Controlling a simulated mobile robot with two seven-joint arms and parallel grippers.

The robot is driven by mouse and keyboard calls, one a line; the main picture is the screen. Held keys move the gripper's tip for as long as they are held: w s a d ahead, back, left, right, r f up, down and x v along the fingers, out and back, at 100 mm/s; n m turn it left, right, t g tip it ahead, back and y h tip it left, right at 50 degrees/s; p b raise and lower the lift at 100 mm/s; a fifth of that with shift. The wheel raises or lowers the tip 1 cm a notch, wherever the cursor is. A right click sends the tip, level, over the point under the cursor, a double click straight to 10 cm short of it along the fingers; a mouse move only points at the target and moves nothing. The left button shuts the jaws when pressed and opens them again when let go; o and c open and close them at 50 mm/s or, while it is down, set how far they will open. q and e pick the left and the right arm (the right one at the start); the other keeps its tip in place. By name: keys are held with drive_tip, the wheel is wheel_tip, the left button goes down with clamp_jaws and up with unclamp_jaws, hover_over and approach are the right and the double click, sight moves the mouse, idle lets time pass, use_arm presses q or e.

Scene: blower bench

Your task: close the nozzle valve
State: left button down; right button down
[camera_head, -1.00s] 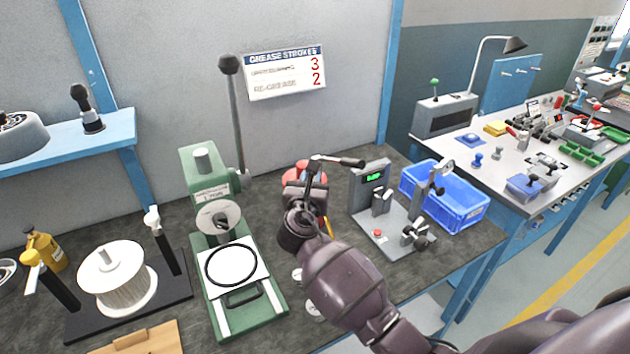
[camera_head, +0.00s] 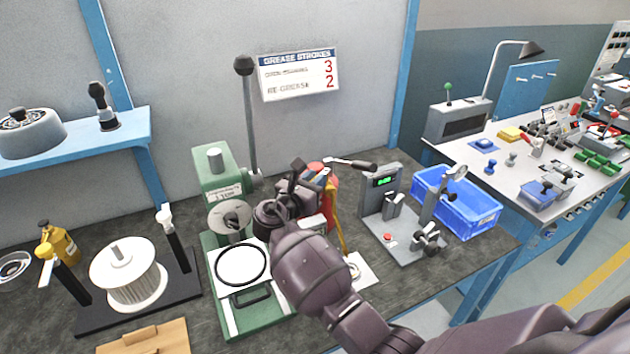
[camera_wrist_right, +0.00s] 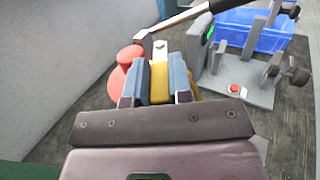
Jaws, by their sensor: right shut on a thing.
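A red-topped device (camera_head: 317,167) stands near the bench's middle, with a dark-handled lever (camera_head: 350,163) at its top pointing right. Its yellow part (camera_head: 335,212) runs down its right side. In the right wrist view the red body (camera_wrist_right: 128,62) is left of the fingers, and the lever (camera_wrist_right: 190,16) slants up to the right beyond them. My right gripper (camera_head: 318,183) is at the device. Its blue fingers are shut on a yellow part (camera_wrist_right: 158,80), below the lever and apart from its handle. My arm hides part of the device. My left gripper is not in view.
A green press (camera_head: 225,185) stands left of my gripper. A grey fixture (camera_head: 385,215) with a green display and a blue crate (camera_head: 470,215) are to the right. A white spool (camera_head: 125,275) stands at the front left. A grease-strokes sign (camera_head: 300,74) hangs on the wall.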

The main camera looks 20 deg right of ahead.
drive_tip(key=c, duration=1)
unclamp_jaws()
drive_tip(key=shift+v, duration=3.75)
